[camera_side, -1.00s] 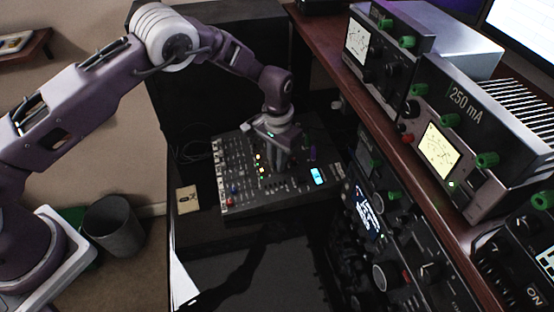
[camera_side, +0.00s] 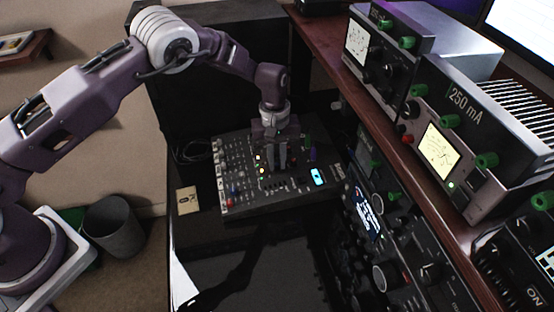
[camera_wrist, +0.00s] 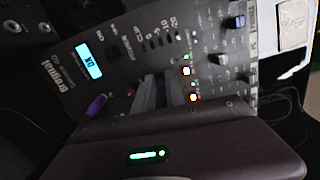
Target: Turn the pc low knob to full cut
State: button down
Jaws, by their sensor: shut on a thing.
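The mixer (camera_side: 240,195) lies on the dark desk, with knobs, lit buttons and a small blue screen; its panel also fills much of the wrist view (camera_wrist: 120,35). My gripper (camera_side: 275,165) points down over the middle of the panel, its fingers close together at the surface. In the wrist view my gripper's fingers (camera_wrist: 165,92) reach down to the panel, between the blue screen and the lit buttons. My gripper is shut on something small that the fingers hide. I cannot read which knob is the pc low knob, nor its setting.
A purple knob (camera_wrist: 97,107) stands close beside my fingers. Lit buttons (camera_wrist: 190,84) are on their other side. Radio units with green knobs (camera_side: 425,140) stand on the right. A small card (camera_side: 187,200) lies left of the mixer.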

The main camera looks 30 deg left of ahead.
aim_at(276, 163)
jog(key=shift+w+r+n, duration=0.1)
jog(key=shift+n, duration=0.6)
jog(key=c, duration=1.7)
grip_release()
jog(key=r, duration=0.7)
jog(key=shift+w+a, duration=0.1)
jog(key=shift+a, duration=0.15)
